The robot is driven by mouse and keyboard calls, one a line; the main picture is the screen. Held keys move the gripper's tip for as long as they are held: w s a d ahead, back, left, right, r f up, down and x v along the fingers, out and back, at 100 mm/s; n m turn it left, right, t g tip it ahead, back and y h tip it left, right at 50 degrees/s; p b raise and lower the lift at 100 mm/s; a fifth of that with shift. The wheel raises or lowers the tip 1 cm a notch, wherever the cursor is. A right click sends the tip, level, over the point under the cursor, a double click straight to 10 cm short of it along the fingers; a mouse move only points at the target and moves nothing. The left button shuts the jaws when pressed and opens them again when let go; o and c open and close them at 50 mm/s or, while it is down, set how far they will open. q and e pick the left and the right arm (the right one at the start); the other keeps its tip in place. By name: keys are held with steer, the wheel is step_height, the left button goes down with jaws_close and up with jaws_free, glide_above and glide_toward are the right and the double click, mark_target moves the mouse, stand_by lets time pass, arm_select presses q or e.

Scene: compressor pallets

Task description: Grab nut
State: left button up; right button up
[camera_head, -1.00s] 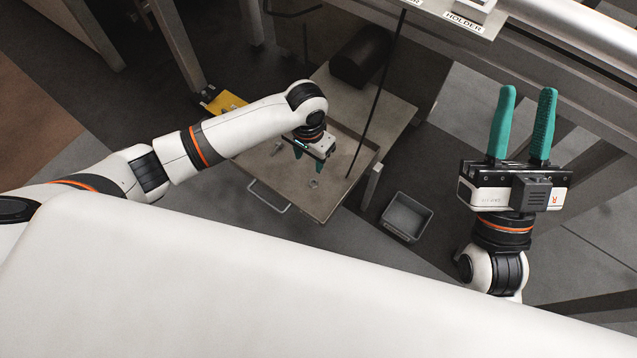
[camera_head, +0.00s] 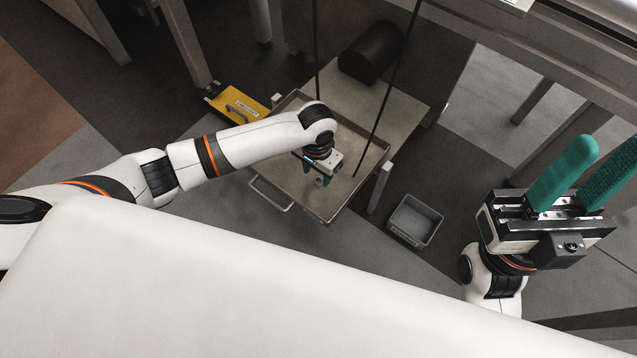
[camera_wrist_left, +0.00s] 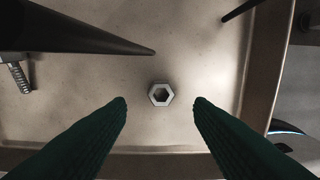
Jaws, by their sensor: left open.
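A grey hex nut (camera_wrist_left: 161,94) lies flat on the floor of a beige metal tray (camera_wrist_left: 205,40). In the head view the nut (camera_head: 318,182) is a small spot under my left gripper (camera_head: 316,174). The left gripper is open and points down over the tray. In the left wrist view its two green fingers (camera_wrist_left: 161,104) reach in from below, one on each side of the nut, with clear gaps. The nut is just beyond the fingertip line. My right gripper (camera_head: 606,158) is open and empty at the far right, fingers up.
A bolt (camera_wrist_left: 19,77) lies at the tray's left in the left wrist view, beside a dark pointed object (camera_wrist_left: 75,35). A thin black rod (camera_head: 386,95) rises by the tray. A grey bin (camera_head: 414,221) stands right of the tray, and a yellow unit (camera_head: 238,104) behind left.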

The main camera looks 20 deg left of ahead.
mark_target(317, 181)
arm_select(q)
step_height(317, 181, down, 3)
steer(key=shift+f+b, duration=0.1)
steer(key=shift+b, duration=0.5)
jaws_close()
